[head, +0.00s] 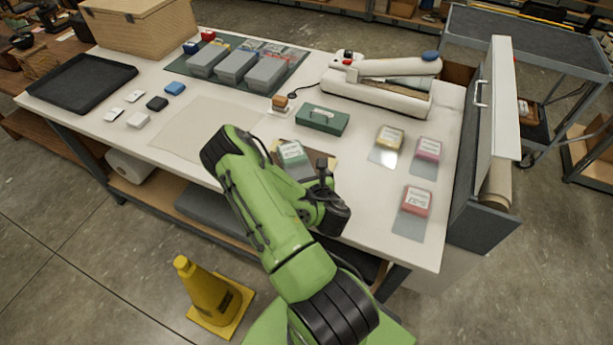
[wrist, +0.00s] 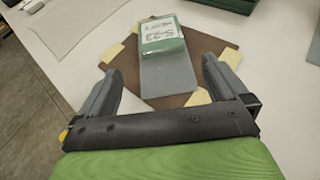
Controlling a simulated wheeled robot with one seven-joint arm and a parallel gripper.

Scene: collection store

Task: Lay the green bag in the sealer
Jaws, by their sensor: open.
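The green bag (head: 291,152) lies flat on a brown board with tan tape pieces at its edges. In the wrist view the bag (wrist: 166,72) has a green, white-labelled end away from me and a flat grey-looking end towards me. My gripper (wrist: 163,82) is open and empty, its fingers apart on either side of the bag's near end, not visibly touching it. In the head view my gripper (head: 322,178) is partly hidden by my arm. The sealer (head: 375,97) is a long white device at the back right of the table, its blue-knobbed upper arm raised at the right.
A green case (head: 322,119) stands between the board and the sealer. Yellow (head: 389,138), pink (head: 428,150) and red (head: 416,201) bags lie to the right. Grey bins (head: 236,67) stand at the back. An upright cabinet door (head: 492,110) borders the table's right end.

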